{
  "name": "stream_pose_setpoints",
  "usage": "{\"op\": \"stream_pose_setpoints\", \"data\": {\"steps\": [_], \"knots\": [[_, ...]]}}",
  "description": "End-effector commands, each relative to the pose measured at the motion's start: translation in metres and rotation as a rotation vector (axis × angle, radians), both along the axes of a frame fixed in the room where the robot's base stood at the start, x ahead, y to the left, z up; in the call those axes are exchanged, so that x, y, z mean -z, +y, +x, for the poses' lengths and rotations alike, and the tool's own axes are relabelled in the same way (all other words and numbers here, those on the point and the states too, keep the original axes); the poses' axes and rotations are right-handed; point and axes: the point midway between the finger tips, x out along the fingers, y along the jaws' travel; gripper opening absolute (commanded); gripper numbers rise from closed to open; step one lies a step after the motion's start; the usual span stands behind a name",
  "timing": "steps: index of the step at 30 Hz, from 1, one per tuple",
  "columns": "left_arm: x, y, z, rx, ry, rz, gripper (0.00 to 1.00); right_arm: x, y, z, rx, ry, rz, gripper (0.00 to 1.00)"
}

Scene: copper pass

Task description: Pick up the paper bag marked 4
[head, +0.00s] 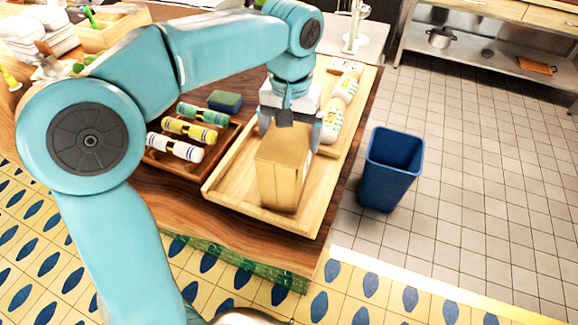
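A brown paper bag (283,172) stands upright in a light wooden tray (232,186) near the table's front right corner. No number shows on the sides I see. My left gripper (291,128) is over the top of the bag, pointing down. Its fingers are spread wide, one toward each side of the bag's top; I cannot see either finger pressing on it. My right gripper is not in view.
A dark tray (157,158) with several banded rolls is to the left, with a blue-green sponge (225,101) behind. A blue bin (390,168) stands on the floor at right.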

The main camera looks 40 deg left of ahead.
Motion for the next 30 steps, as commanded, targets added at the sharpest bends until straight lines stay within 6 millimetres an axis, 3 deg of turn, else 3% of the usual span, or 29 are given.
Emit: {"op": "stream_pose_setpoints", "data": {"steps": [1, 3, 11, 16, 20, 30], "knots": [[0.0, 0.0, 0.0, 0.0, 0.0, 0.0, 0.61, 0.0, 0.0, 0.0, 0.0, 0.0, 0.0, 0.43], [0.0, 0.0, 0.0, 0.0, 0.0, 0.0, 0.46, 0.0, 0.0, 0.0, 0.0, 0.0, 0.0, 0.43], [-0.002, 0.0, 0.0, 0.0, 0.0, 0.0, 0.46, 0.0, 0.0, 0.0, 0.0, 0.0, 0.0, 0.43], [-0.019, 0.0, 0.001, -0.001, -0.003, 0.0, 0.46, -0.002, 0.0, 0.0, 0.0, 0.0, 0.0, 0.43], [-0.05, 0.0, 0.001, 0.0, -0.006, 0.0, 0.46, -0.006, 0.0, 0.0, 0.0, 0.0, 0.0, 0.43], [-0.158, 0.0, 0.001, 0.0, -0.003, -0.001, 0.46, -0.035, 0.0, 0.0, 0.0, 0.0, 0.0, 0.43]]}}
